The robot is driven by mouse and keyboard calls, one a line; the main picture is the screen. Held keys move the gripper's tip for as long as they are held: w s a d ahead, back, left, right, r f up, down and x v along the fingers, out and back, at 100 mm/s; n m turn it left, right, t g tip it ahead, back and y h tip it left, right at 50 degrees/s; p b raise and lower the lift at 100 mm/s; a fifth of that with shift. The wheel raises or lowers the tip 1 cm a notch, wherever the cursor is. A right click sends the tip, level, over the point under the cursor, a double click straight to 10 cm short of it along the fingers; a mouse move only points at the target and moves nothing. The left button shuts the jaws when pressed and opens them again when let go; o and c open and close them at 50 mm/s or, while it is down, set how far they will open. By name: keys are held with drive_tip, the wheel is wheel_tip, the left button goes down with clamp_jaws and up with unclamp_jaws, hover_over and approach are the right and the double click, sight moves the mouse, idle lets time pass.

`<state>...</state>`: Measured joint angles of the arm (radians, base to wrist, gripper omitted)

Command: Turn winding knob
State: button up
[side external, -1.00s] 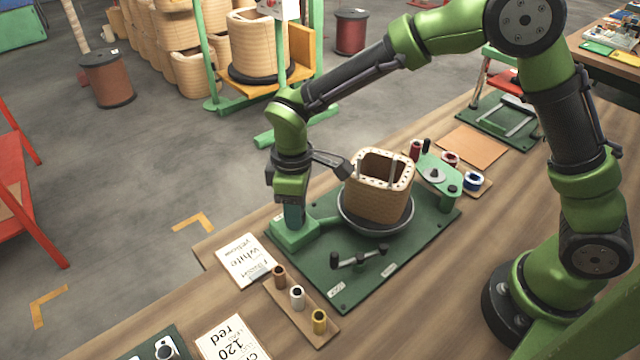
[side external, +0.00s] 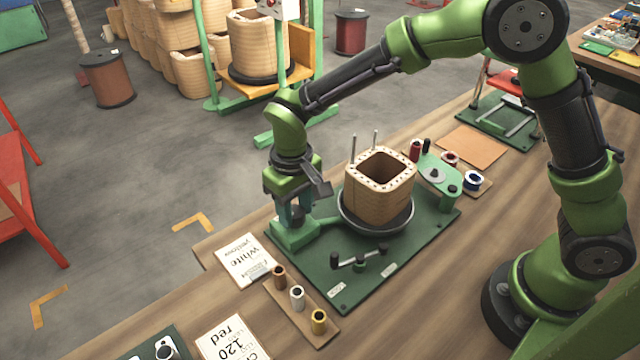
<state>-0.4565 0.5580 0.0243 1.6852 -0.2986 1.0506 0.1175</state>
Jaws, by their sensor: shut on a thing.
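The winding fixture is a green base plate (side external: 325,283) on the wooden bench. A tan, square coil (side external: 376,203) with rounded corners stands upright in a dark round dish (side external: 350,222) on the plate. Two thin metal pins rise from the coil's top, at its far left side. My gripper (side external: 294,215) points down over the green block (side external: 287,240) at the plate's left end. It is shut on a small grey knob there, mostly hidden between the fingers. A green arm links this block to the dish.
A spool board (side external: 312,328) and a "white" card (side external: 243,262) lie in front on the left. A green bracket (side external: 438,180) with spools stands behind right.

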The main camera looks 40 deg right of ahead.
sight(302, 213)
idle(0.4)
drive_tip(key=o, duration=1.1)
drive_tip(key=shift+c, duration=0.2)
wheel_tip(302, 213, up, 17)
drive_tip(key=s+d+r+m+t+y, duration=0.1)
drive_tip(key=s+d+m+t, duration=0.4)
drive_tip(key=s+d, duration=1.1)
drive_tip(key=shift+d+t+y, duration=0.5)
drive_tip(key=shift+d+t, duration=0.15)
drive_tip(key=shift+t, duration=0.45)
